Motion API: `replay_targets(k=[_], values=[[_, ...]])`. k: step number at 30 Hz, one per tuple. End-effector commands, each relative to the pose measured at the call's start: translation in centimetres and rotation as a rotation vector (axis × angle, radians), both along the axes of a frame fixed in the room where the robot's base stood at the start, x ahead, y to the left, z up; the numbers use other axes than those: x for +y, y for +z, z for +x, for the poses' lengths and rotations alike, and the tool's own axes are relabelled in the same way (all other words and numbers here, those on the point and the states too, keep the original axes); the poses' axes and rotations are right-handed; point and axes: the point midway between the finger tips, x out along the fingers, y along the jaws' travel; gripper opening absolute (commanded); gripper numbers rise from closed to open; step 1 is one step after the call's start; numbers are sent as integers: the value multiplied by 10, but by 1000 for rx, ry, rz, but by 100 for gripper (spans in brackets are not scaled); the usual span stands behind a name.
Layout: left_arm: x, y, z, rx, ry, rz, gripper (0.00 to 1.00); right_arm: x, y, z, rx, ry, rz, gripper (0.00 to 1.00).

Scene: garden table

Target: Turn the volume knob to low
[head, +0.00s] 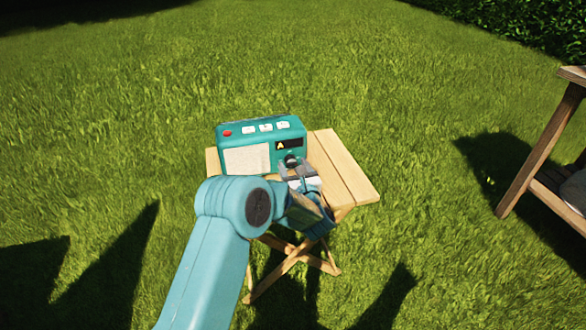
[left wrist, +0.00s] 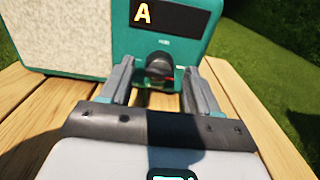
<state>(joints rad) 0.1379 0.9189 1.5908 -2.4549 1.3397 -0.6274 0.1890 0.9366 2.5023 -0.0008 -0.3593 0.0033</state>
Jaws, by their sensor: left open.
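A teal radio (head: 262,142) stands on a small wooden folding table (head: 345,170). A small red mark shows by the knob's lower right. In the head view the knob (head: 291,160) sits at the radio's right front. My left gripper (left wrist: 158,82) is open, its two fingers on either side of the knob in the picture; I cannot tell whether they touch it. In the head view the left gripper (head: 298,170) is just in front of the radio. My right gripper is not in view.
The radio has a pale speaker panel (head: 246,160), a red button (head: 227,133) and several white buttons on top. The table's right side is bare. A wooden shelf stand (head: 543,150) is at the far right. Grass lies all around.

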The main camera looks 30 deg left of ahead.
Motion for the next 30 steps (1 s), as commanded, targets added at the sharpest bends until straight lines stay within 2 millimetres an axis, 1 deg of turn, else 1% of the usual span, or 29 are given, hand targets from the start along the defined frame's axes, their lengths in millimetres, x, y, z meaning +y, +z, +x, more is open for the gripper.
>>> replay_targets(k=[5, 12, 13, 14, 15, 17, 18, 21, 27, 30], values=[[8, 0, 7, -1, -1, 1, 61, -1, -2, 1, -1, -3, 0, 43], [8, 1, 8, -1, -1, 1, 61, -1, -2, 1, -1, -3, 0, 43], [8, 1, 8, -1, -1, 1, 55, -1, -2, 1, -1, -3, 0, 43], [8, 1, 8, -1, -1, 1, 45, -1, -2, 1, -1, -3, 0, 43], [8, 1, 8, -1, -1, 1, 32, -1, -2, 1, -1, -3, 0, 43], [8, 1, 8, -1, -1, 1, 13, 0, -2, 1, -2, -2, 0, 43], [8, 0, 8, 0, -1, 0, 7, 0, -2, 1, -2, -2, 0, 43], [8, 0, 8, 6, -1, 5, 7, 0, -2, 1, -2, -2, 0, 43], [8, 0, 8, 87, -1, 74, 7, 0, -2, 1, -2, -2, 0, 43], [8, 0, 8, 90, -1, 77, 7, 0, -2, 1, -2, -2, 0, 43]])
